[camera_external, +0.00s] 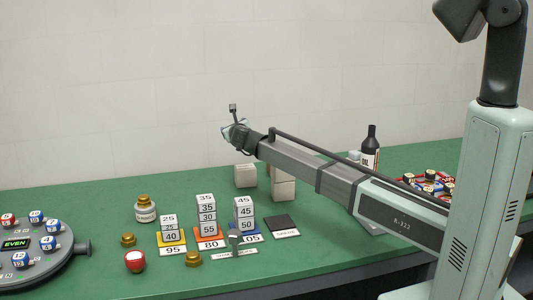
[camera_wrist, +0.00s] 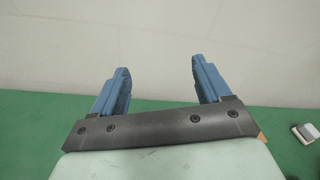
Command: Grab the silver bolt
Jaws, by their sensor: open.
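A small grey upright piece (camera_external: 235,238) stands at the front of the number blocks, by a flat label plate. It may be the silver bolt, but it is too small to tell. My gripper (camera_external: 230,131) is raised high above the back of the green table, well above and apart from that piece. In the wrist view my gripper (camera_wrist: 160,70) has its two blue fingers wide apart with nothing between them. That view faces the wall, and no bolt shows in it.
Stacked number blocks (camera_external: 207,215) stand on coloured pads on the green table (camera_external: 105,275). A round device (camera_external: 40,262) is at left. Beige blocks (camera_external: 246,175) and a dark bottle (camera_external: 371,148) stand behind.

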